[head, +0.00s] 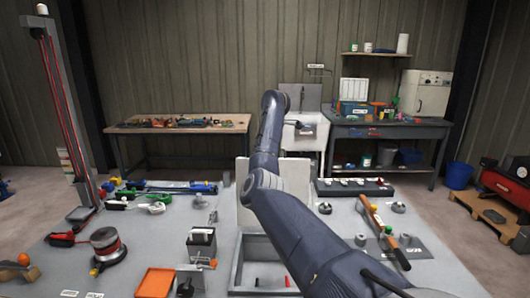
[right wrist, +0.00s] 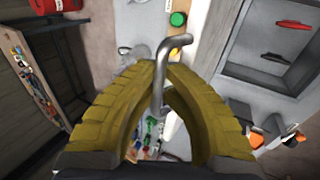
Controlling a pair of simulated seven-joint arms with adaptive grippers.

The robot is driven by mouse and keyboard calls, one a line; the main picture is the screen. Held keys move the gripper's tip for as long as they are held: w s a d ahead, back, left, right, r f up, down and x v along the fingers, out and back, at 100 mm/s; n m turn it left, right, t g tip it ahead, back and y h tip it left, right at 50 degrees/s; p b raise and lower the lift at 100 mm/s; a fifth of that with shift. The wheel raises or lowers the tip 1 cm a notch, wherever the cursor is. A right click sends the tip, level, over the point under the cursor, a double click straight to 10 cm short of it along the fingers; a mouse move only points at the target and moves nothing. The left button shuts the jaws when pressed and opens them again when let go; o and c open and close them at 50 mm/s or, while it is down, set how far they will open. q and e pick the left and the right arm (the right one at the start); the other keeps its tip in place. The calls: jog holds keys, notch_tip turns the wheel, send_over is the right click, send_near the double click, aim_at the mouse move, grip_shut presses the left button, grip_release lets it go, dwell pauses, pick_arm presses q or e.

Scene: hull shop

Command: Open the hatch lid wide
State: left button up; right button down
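The hatch lid (head: 244,197) is a pale panel standing about upright at the back of the hatch box, partly hidden behind my right arm in the head view. The hatch box's frame (head: 238,268) surrounds an open well holding small red and black items. In the right wrist view the well's rim (right wrist: 232,68) is at upper right. A bent metal handle (right wrist: 172,50) runs between the olive fingers of my right gripper (right wrist: 164,70), whose tips close against it. The head view does not show that gripper clearly. My left gripper is in neither view.
An orange tray (head: 155,283), a cable reel (head: 107,246) and a dark block (head: 201,243) lie left of the hatch. A dark rack (head: 353,189) and a wooden-handled tool (head: 385,233) lie right. Benches stand along the back wall.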

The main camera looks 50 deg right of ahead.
jog(key=shift+w+d+r, duration=0.15)
jog(key=shift+d+r, duration=0.1)
dwell(0.3)
jog(key=c, duration=1.8)
grip_release()
jog(key=shift+a, duration=0.1)
jog(key=shift+o, duration=0.2)
jog(key=shift+f, duration=0.15)
jog(key=v, duration=1.2)
